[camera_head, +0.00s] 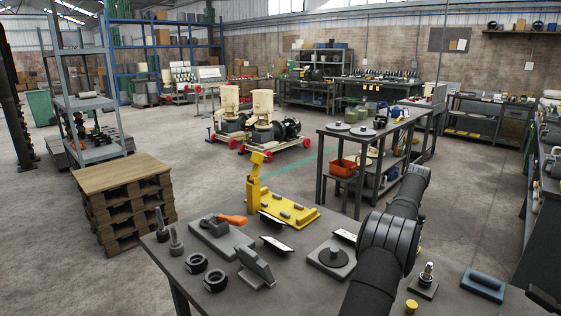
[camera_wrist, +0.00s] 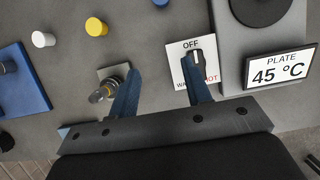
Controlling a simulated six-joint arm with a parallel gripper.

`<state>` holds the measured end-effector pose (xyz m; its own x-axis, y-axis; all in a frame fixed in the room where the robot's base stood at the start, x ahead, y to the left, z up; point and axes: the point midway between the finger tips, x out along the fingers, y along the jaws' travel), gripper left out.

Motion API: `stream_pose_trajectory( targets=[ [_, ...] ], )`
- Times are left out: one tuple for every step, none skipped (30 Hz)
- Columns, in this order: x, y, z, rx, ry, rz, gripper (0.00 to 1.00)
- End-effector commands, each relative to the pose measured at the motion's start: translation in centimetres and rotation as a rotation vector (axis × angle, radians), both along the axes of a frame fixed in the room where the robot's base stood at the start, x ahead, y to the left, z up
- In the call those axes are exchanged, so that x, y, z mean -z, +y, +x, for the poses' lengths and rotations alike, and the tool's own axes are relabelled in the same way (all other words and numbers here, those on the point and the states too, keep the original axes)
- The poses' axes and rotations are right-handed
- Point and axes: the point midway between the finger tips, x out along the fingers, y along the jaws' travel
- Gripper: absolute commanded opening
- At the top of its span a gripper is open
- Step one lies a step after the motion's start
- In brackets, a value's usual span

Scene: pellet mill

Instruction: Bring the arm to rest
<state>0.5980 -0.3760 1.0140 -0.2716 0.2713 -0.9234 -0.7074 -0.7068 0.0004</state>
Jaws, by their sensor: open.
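My gripper (camera_wrist: 160,75) shows in the wrist view with its two blue fingers apart and nothing between them. Its left finger is beside a small metal fitting on a square base (camera_wrist: 106,92); I cannot tell whether they touch. Its right finger overlaps a white card marked OFF (camera_wrist: 180,57) and hides part of the lettering. In the head view my dark arm crosses the front bench (camera_head: 300,290), and the gripper itself is not clearly seen there.
A hotplate (camera_head: 331,259) with a black disc stands beside a sign reading "PLATE 45 °C" (camera_wrist: 281,66). A yellow cap (camera_wrist: 96,27), a white cap (camera_wrist: 43,40) and a blue block (camera_wrist: 25,95) lie left in the wrist view. A yellow fixture (camera_head: 290,211) stands behind.

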Motion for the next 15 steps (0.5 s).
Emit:
stream_pose_trajectory(
  targets=[
    [0.7, 0.6, 0.9, -0.003, 0.001, 0.001, 0.45],
    [0.9, 0.8, 1.3, -0.003, 0.0, 0.0, 0.45],
    [1.4, 1.1, 1.8, -0.002, 0.001, 0.001, 0.45],
    [1.6, 1.3, 2.2, -0.002, 0.001, 0.001, 0.45],
    [1.9, 1.5, 2.6, -0.002, 0.001, 0.001, 0.45],
    [2.2, 1.8, 3.1, -0.003, 0.001, 0.0, 0.45],
    [2.5, 2.0, 3.4, -0.003, 0.001, 0.0, 0.45],
    [2.7, 2.2, 3.8, -0.002, 0.002, 0.0, 0.45],
    [3.1, 2.5, 4.2, -0.001, 0.001, 0.0, 0.45],
    [3.3, 2.7, 4.5, -0.002, 0.0, 0.0, 0.45],
    [3.6, 2.7, 4.6, -0.001, 0.002, 0.001, 0.45],
    [4.3, 2.7, 4.4, 0.0, 0.003, 0.001, 0.45],
    [4.7, 2.6, 4.4, 0.001, 0.002, 0.001, 0.45],
    [5.1, 2.6, 4.4, 0.001, 0.003, 0.001, 0.45],
    [5.6, 2.6, 4.4, 0.0, 0.001, 0.001, 0.45]
  ],
)
